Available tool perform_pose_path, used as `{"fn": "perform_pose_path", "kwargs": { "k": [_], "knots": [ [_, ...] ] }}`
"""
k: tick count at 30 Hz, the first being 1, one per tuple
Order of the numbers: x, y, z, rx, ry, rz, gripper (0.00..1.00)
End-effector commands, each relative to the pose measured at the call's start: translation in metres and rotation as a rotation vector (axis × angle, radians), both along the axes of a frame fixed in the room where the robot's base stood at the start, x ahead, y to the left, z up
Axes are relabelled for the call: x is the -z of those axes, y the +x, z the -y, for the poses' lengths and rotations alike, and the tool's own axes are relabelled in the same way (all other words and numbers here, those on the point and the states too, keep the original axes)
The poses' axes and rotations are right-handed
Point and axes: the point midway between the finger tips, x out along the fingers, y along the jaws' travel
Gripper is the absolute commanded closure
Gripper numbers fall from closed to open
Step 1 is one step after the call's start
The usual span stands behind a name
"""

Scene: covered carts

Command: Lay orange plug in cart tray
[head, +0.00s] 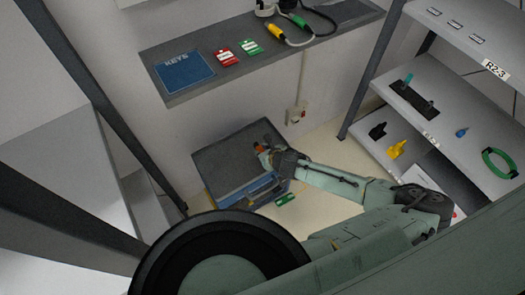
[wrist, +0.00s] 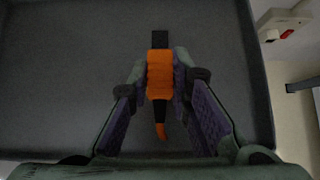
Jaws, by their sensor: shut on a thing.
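The orange plug (wrist: 160,78) is held between the two fingers of my gripper (wrist: 161,70). It has a black end pointing away from me and a black and orange tail toward me. In the head view the plug shows as a small orange spot (head: 259,148) at my gripper (head: 266,152). My gripper is over the right part of the dark grey cart tray (head: 217,160). The tray floor (wrist: 70,70) lies beneath the plug and looks bare. I cannot tell whether the plug touches it.
A wall shelf (head: 190,92) above the cart holds a blue keys board (head: 184,70), red and green tags, and cabled plugs. A rack (head: 455,110) with several small items stands at the right. A green tag (head: 286,200) lies beside the cart.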

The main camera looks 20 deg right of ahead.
Motion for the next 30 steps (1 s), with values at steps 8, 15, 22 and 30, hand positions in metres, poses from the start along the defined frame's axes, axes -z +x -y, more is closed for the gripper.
{"fn": "perform_pose_path", "kwargs": {
  "k": [8,15,22,30],
  "knots": [
    [0.008,0.000,0.000,-0.001,-0.001,0.000,1.00],
    [0.007,0.000,0.000,0.000,0.000,0.000,0.67],
    [0.007,0.000,0.000,0.000,0.000,0.000,0.61],
    [-0.006,0.000,0.000,0.002,0.002,0.001,0.61]
  ]
}}
